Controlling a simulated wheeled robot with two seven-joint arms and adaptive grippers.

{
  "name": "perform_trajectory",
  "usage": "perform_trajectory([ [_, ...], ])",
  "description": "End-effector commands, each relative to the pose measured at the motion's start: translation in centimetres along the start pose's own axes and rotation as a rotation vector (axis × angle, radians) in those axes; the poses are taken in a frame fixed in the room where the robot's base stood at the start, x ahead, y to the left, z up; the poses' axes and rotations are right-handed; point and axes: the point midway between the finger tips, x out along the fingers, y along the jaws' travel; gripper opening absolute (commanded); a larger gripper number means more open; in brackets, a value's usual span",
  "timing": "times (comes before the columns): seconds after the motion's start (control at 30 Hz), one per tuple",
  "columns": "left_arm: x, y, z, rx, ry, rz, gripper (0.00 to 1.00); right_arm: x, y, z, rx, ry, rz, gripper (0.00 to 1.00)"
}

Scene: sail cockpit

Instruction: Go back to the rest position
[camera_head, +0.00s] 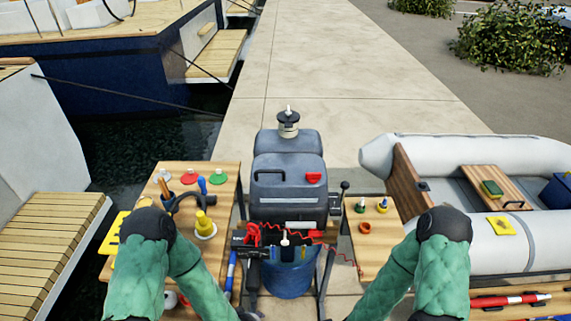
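Both of my arms show in green sleeves with black joints, one at the lower left and one at the lower right. Each forearm slopes down and inward to the bottom edge of the picture. Neither gripper can be seen, so whether they are open or holding anything is hidden. Between the arms stand a dark grey canister (289,187) with a red cap and a blue bucket (290,280).
A wooden side table (218,236) on the left carries small tools and a yellow item (205,223). A smaller wooden table (375,245) stands right of the canister. A grey inflatable boat (510,150) lies at the right. Bare concrete (330,60) extends behind.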

Motion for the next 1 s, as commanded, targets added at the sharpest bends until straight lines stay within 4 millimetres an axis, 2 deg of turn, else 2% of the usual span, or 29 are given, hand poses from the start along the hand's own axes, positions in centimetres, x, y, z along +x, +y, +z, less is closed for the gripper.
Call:
perform_trajectory([
  [0.03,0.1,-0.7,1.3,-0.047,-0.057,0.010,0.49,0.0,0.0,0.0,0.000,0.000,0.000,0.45],
  [0.2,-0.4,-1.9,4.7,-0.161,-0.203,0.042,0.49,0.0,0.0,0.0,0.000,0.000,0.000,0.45],
  [0.57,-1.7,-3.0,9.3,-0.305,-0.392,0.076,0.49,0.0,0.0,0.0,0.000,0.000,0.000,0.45],
  [0.8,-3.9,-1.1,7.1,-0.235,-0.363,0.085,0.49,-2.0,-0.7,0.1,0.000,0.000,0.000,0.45],
  [1.0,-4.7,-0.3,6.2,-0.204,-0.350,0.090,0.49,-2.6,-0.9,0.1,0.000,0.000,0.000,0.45],
])
